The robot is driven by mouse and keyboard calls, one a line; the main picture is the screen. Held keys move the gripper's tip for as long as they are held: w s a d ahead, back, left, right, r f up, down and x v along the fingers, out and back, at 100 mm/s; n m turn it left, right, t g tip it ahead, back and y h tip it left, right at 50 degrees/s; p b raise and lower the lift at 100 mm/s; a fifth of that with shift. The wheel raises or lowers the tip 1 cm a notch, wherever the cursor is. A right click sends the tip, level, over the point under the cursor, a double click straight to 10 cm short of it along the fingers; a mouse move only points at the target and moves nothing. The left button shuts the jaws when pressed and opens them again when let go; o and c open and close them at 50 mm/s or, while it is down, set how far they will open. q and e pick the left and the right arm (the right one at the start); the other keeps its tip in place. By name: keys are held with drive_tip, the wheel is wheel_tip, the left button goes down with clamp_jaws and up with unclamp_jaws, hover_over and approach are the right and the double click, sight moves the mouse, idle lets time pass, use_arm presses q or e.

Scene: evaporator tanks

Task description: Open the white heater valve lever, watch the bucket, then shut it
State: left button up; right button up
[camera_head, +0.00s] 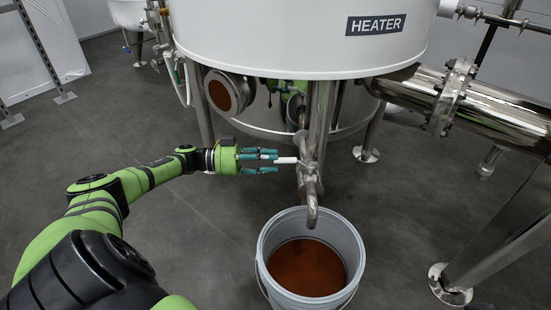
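The white heater valve lever (286,160) sticks out to the left from the steel drain valve (308,180) under the heater tank (300,30). My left gripper (276,162) is level with the lever, its teal fingers spread apart around the lever's outer end. I cannot tell whether a finger touches it. The valve's curved spout (312,215) points down over the bucket (272,238). The pale grey bucket stands on the floor and holds reddish-brown liquid (306,267). No stream shows between spout and liquid. My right gripper is not in view.
A large steel pipe (490,110) with a flange runs off at the right. Steel legs (372,135) stand under the tank, and another support foot (450,285) is at the lower right. A white panel (45,50) stands at the upper left. The floor left of the bucket is clear.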

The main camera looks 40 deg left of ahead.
use_arm(q)
drive_tip(key=v, duration=0.9)
drive_tip(key=shift+s+a, duration=0.25)
drive_tip(key=shift+a, duration=0.05)
drive_tip(key=shift+r, duration=0.1)
